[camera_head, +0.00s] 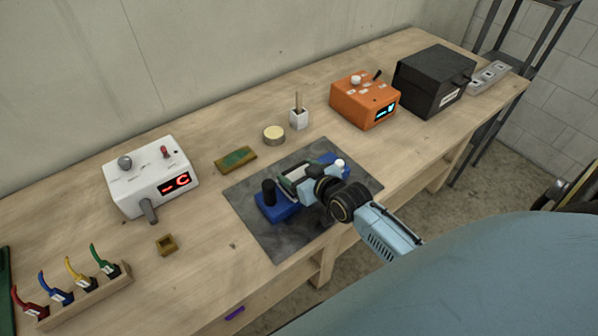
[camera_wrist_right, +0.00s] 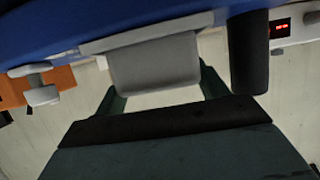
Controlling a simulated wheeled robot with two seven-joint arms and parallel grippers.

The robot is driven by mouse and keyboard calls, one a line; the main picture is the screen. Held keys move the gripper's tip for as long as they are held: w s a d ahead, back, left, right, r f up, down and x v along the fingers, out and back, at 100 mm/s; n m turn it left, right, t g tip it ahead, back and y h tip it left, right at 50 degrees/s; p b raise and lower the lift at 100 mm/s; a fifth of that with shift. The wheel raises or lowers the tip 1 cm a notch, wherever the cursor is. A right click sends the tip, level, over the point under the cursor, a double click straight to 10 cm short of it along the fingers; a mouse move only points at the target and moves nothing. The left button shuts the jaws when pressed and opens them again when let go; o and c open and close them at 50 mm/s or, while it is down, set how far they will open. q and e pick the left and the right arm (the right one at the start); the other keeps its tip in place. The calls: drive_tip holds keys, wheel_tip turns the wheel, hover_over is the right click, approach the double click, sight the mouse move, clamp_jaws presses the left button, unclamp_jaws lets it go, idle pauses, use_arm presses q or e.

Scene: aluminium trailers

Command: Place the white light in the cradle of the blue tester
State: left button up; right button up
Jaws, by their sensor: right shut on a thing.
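The blue tester (camera_head: 275,209) lies on a dark grey mat, with a black post (camera_head: 268,191) at its left end and a white knob (camera_head: 340,164) at its right end. My right gripper (camera_head: 294,178) is over the middle of the tester, shut on the white light. The light shows as a pale grey block (camera_wrist_right: 155,62) between the dark green fingers in the right wrist view, close against the blue body (camera_wrist_right: 100,22). The cradle is mostly hidden by the gripper, so I cannot tell if the light is seated. My left gripper is out of view.
A white box with a red display (camera_head: 150,175) stands left of the mat (camera_head: 275,248). An orange box (camera_head: 364,98) and a black case (camera_head: 434,80) stand at the back right. A small green-topped block (camera_head: 235,159), a round tin (camera_head: 274,135) and a white cup (camera_head: 298,119) lie behind the mat.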

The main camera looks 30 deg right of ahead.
drive_tip(key=shift+f, duration=0.15)
drive_tip(key=o, duration=1)
drive_tip(key=shift+o, duration=0.2)
drive_tip(key=shift+r, duration=0.25)
drive_tip(key=v, duration=1.2)
drive_tip(key=shift+f, duration=0.1)
